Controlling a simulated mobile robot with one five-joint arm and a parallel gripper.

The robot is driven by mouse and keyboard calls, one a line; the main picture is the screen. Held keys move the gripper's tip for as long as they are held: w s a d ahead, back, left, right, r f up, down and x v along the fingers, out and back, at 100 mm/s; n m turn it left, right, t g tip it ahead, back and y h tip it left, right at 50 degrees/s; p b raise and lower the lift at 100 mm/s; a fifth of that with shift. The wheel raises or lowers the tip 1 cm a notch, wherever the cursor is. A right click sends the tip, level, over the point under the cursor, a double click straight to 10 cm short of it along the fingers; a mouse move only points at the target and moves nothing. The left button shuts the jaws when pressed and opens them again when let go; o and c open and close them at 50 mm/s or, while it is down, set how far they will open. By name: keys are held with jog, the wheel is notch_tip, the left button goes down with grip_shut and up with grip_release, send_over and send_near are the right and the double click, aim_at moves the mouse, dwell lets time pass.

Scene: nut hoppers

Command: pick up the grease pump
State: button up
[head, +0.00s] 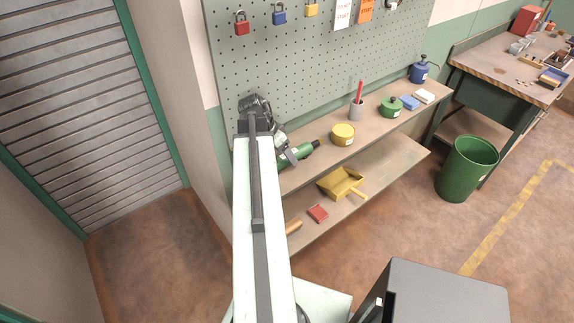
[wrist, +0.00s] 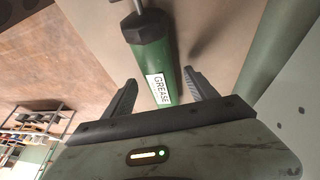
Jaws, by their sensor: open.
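The grease pump (wrist: 153,58) is a green cylinder with a dark end cap, a thin rod and a white label reading GREASE. In the wrist view it lies lengthwise between the two fingers of my open gripper (wrist: 160,77), with a gap at each side. I cannot tell how far the fingers are above or around it. In the head view the pump (head: 301,152) lies on the upper shelf at its left end, partly hidden by my gripper and arm.
The upper shelf (head: 322,158) also holds a yellow tin (head: 343,134), a grey cup (head: 356,110) with a red tool, and a green pot (head: 391,107). A yellow dustpan (head: 341,183) lies on the lower shelf. A pegboard (head: 300,70) stands behind. A green bin (head: 466,170) is at right.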

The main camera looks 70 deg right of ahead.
jog(key=shift+x, duration=0.75)
jog(key=shift+w+r, duration=0.1)
jog(key=shift+r, duration=0.05)
grip_shut()
jog(key=shift+r, duration=0.15)
notch_tip(320, 180, up, 10)
jog(key=p, duration=1)
